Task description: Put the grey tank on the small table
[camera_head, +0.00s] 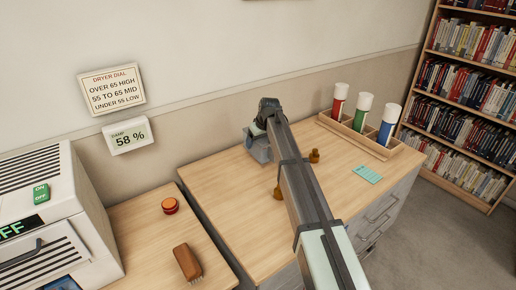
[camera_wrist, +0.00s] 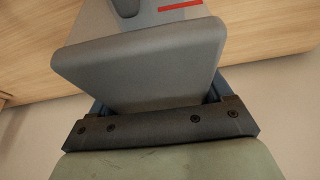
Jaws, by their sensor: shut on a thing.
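My gripper (camera_head: 264,124) is at the far end of my arm, near the back left of the wooden cabinet top (camera_head: 222,190). It is shut on the grey tank (camera_head: 258,152), a blue-grey container partly hidden by my gripper and arm. In the wrist view a large grey slab-like part of the tank (camera_wrist: 145,65) fills the middle, with a red line beyond it. I cannot tell whether the tank touches the top below. A narrower wooden surface (camera_head: 135,220) stands at the left; I cannot tell whether it is the small table.
A white machine (camera_head: 85,195) reading OFF, a red-orange round object (camera_head: 170,205) and a brown brush (camera_head: 187,262) are at the left. A wooden rack (camera_head: 360,139) with red, green and blue tubes stands back right. Brass knob-like pieces (camera_head: 314,156) and a teal card (camera_head: 367,174) lie near my arm.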

